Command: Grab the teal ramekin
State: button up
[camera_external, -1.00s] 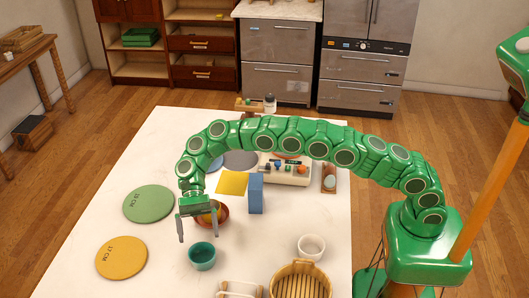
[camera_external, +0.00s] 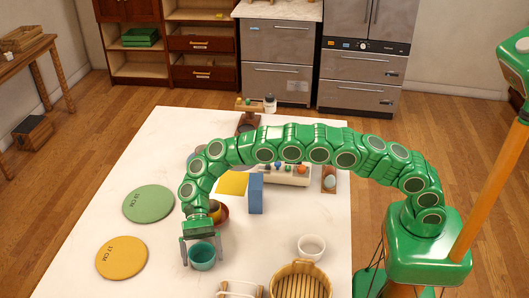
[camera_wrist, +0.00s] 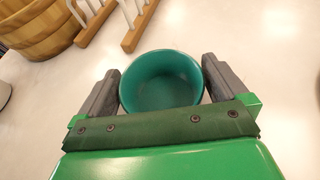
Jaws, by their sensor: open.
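The teal ramekin (camera_external: 202,256) stands upright on the white table, left of the front middle. It also shows in the wrist view (camera_wrist: 160,80), where I look down into its empty inside. My gripper (camera_external: 202,251) is open, its two grey fingers on either side of the ramekin. In the wrist view my gripper (camera_wrist: 161,82) has one finger left and one right of the bowl, close to its walls. I cannot tell whether either finger touches it.
A white bowl (camera_external: 311,247), a wooden tub (camera_external: 299,286) and a white rack (camera_external: 240,289) stand to the right. A blue block (camera_external: 256,194) and a red bowl (camera_external: 223,215) stand behind. Flat green (camera_external: 149,204) and yellow (camera_external: 121,258) discs lie left.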

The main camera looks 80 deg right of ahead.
jog(key=c, duration=0.9)
jog(key=shift+o, duration=0.2)
jog(key=shift+r, duration=0.1)
